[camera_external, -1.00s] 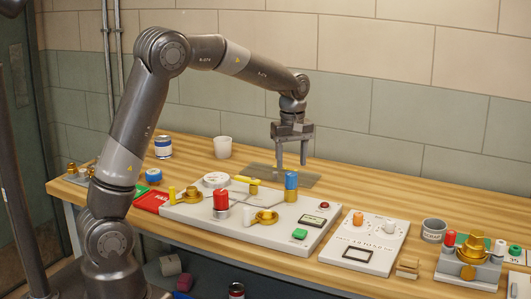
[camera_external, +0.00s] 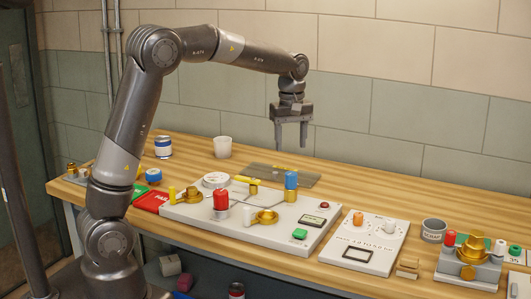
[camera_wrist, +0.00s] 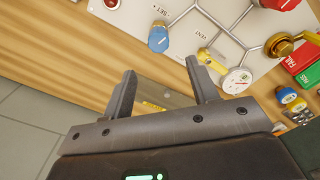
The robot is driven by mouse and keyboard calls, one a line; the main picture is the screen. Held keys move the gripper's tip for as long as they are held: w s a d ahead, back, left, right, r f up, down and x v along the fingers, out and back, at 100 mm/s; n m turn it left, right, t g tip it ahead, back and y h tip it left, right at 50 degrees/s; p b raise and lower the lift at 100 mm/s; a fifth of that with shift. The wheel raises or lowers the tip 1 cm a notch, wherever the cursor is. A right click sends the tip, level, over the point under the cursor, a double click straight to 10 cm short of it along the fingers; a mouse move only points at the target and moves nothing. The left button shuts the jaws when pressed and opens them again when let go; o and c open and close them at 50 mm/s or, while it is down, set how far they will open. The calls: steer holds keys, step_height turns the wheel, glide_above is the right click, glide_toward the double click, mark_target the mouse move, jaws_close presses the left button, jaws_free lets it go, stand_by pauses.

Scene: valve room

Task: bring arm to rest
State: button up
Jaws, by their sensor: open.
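My gripper (camera_external: 291,136) hangs in the air above the back of the wooden workbench, pointing down. Its two fingers are apart with nothing between them. In the wrist view my gripper (camera_wrist: 162,95) also shows open and empty. Below it lies a flat grey plate (camera_external: 285,177) on the bench, behind the white valve panel (camera_external: 285,233). The panel carries a red cylinder (camera_external: 221,199), a blue cylinder (camera_external: 291,180), brass fittings and a round gauge (camera_external: 215,180). The gripper is clear of all of these.
A second white panel (camera_external: 370,243), a grey cup (camera_external: 433,230) and a brass valve block (camera_external: 470,262) stand to the right. A white cup (camera_external: 222,147) and a blue-and-white can (camera_external: 163,147) stand at the back left. The tiled wall is behind the bench.

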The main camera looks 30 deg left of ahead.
steer(key=s+a+r+m+t+h, duration=0.1)
steer(key=s+a+r+m+t, duration=0.4)
steer(key=s+a, duration=0.8)
steer(key=s+a+f+m+y, duration=0.1)
steer(key=s+a+m, duration=0.3)
steer(key=s+a, duration=0.6)
steer(key=s+f, duration=0.1)
steer(key=s, duration=0.2)
steer(key=shift+f+t, duration=0.3)
